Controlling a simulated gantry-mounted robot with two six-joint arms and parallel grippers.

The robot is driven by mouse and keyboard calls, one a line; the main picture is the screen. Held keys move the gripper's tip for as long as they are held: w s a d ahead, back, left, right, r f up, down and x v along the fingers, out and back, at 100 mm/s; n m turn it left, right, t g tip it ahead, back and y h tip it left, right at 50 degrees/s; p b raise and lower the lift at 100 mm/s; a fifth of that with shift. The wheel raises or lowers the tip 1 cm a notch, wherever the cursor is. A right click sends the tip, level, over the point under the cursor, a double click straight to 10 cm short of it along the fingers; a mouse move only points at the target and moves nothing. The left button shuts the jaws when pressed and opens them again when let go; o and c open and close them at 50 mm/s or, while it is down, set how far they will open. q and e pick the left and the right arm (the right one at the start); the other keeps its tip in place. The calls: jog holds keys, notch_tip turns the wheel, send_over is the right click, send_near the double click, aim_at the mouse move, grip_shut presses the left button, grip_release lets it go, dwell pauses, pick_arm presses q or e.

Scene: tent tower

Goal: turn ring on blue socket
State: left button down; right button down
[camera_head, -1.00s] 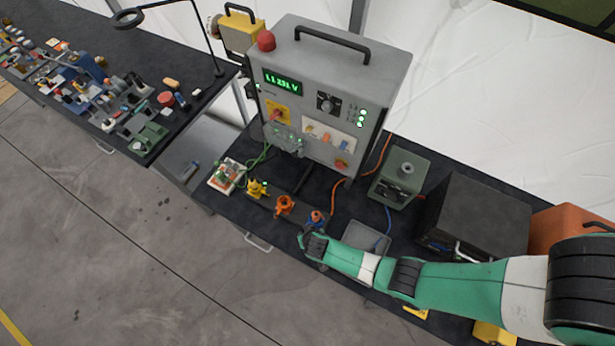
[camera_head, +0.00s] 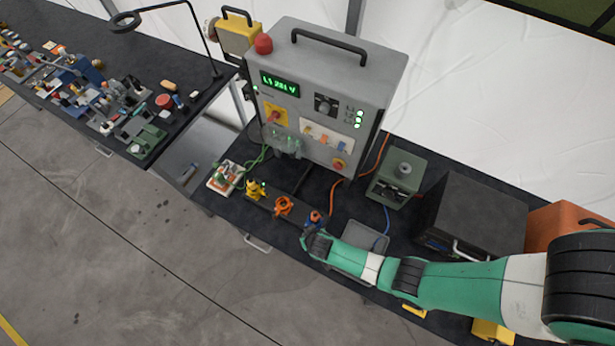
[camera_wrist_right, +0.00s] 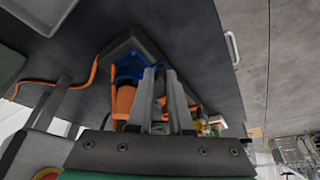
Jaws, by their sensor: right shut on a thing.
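The blue socket (camera_head: 315,224) with an orange plug (camera_head: 315,215) on it stands at the right end of a dark strip on the bench. In the right wrist view, the blue socket (camera_wrist_right: 128,72) with its blue ring shows just left of the fingertips, and the orange plug (camera_wrist_right: 122,100) is below it. My right gripper (camera_head: 308,234) is at the front side of the socket. In the wrist view, its fingers (camera_wrist_right: 160,72) are close together at the edge of the blue ring, shut on it. The exact contact is partly hidden by the fingers. My left gripper is out of view.
An orange socket (camera_head: 283,206) and a yellow socket (camera_head: 256,190) stand left on the same strip. The grey powered box (camera_head: 330,85) stands behind. A grey tray (camera_head: 362,238) lies right of the blue socket, near my forearm. Orange and blue cables run nearby.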

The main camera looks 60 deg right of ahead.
jog(key=s+d+n+g+y+p, duration=0.1)
jog(key=s+d+n+y, duration=0.3)
jog(key=n, duration=1.3)
jog(key=shift+s+d+y+p, duration=0.35)
jog(key=shift+d+y+p, duration=0.55)
jog(key=shift+d, duration=0.9)
jog(key=c, duration=0.8)
grip_release()
jog(key=shift+c, duration=0.2)
